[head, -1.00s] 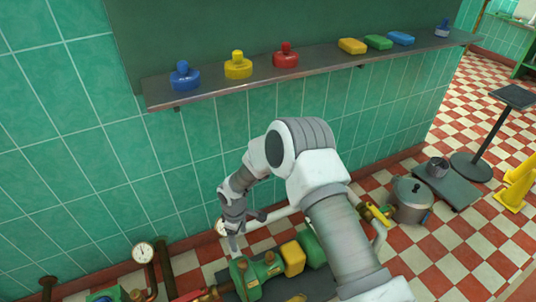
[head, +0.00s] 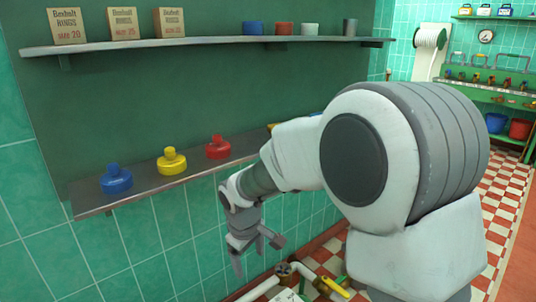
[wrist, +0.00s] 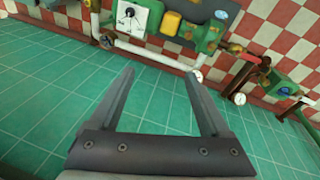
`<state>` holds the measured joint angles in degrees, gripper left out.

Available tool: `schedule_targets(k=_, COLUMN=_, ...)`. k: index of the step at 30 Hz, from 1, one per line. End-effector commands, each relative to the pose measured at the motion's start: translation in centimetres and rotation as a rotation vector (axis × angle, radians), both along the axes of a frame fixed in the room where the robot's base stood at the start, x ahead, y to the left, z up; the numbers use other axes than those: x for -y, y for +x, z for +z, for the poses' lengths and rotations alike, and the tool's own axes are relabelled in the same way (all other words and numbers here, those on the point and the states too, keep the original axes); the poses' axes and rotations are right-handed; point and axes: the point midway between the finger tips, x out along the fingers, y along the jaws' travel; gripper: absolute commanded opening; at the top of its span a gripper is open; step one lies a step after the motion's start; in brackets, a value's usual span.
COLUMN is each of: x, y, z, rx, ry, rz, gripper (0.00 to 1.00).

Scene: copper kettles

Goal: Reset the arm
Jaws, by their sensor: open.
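My gripper (head: 254,258) hangs below the lower shelf in the head view, in front of the green tiled wall, pointing down. In the wrist view my gripper (wrist: 158,85) has its two fingers spread wide with nothing between them. The arm is bent, and its large white and grey joint fills much of the right of the head view. The fingers touch nothing that I can see.
The lower shelf (head: 88,208) holds a blue knob (head: 116,178), a yellow knob (head: 172,161) and a red knob (head: 218,147). The upper shelf (head: 220,46) carries boxes and cups. Pipes (wrist: 155,54) and green machinery (wrist: 209,35) stand along the wall's foot.

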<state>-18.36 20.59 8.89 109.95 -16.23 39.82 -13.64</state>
Motion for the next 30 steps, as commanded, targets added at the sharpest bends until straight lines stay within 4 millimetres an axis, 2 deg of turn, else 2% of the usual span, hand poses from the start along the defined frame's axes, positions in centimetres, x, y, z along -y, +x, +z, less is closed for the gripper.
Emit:
schedule_targets(k=1, x=1.5, y=-0.5, z=1.9, rx=0.019, ry=0.009, rz=-0.044, gripper=0.81)
schedule_targets(k=6, x=5.8, y=-3.0, z=6.5, rx=0.065, ry=0.041, rz=-0.188, gripper=0.81)
schedule_targets(k=15, x=12.2, y=-9.1, z=12.2, rx=0.141, ry=0.123, rz=-0.438, gripper=0.81)
schedule_targets(k=22, x=15.8, y=-14.7, z=14.5, rx=0.197, ry=0.207, rz=-0.620, gripper=0.81)
schedule_targets(k=30, x=18.1, y=-20.3, z=15.1, rx=0.248, ry=0.310, rz=-0.792, gripper=0.81)
